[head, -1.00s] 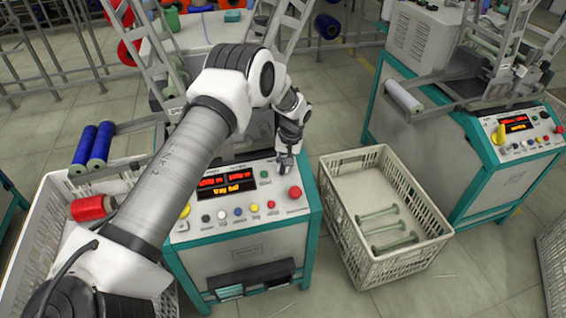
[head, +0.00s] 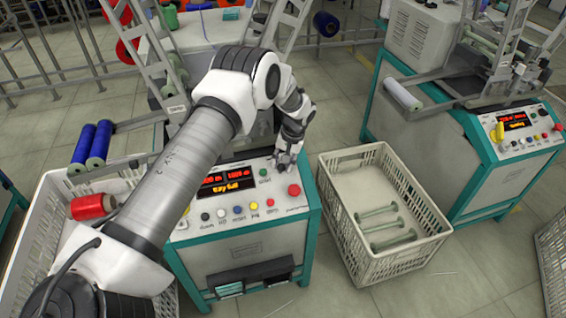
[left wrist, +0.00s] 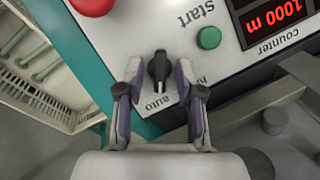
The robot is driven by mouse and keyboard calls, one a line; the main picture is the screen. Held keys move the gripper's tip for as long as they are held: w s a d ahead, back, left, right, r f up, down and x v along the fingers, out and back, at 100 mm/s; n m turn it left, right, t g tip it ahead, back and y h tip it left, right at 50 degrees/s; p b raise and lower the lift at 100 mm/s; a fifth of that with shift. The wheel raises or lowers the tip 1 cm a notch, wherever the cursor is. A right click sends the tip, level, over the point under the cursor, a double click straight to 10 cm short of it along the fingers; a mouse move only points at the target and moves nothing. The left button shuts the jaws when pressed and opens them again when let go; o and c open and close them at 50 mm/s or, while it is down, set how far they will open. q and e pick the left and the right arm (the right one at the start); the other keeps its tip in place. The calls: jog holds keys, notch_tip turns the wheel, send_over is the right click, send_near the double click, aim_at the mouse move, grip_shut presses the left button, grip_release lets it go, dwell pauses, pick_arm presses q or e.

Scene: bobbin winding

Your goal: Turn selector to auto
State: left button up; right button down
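The selector (left wrist: 159,71) is a small black knob on the light panel of the near machine, seen in the left wrist view. The word "auto" is printed beside it, and a second label is partly hidden by a finger. My left gripper (left wrist: 159,82) is open, one finger on each side of the knob. I cannot tell whether either finger touches it. In the head view my left gripper (head: 284,160) is over the panel's upper right part and hides the selector. My right gripper is not in view.
The lit counter (left wrist: 274,20) reads 1000 m. A white crate (head: 333,205) with green bobbins stands right of the machine. A second machine (head: 483,170) stands further right.

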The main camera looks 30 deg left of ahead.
aim_at(291, 173)
pick_arm(q)
jog(key=shift+r, duration=0.1)
jog(key=v, duration=1.1)
jog(key=shift+r, duration=0.4)
jog(key=shift+d, duration=0.1)
jog(key=s+d+f+m+g+h+p, duration=0.1)
jog(key=s+d+f+g, duration=0.15)
jog(key=s+f, duration=0.65)
jog(key=s+d+f+g+p, duration=0.2)
jog(key=s+d+f, duration=0.2)
jog(key=s+f, duration=0.55)
jog(key=s+d+m+t, duration=0.1)
jog(key=s+d+t, duration=0.1)
jog(key=s, duration=0.8)
jog(key=s+d+m+t+h, duration=0.1)
jog(key=s+d+t, duration=0.2)
jog(key=s, duration=0.7)
jog(key=shift+d+r+m+p, duration=0.15)
jog(key=shift+r+m+p, duration=0.1)
jog(key=shift+m+p, duration=0.2)
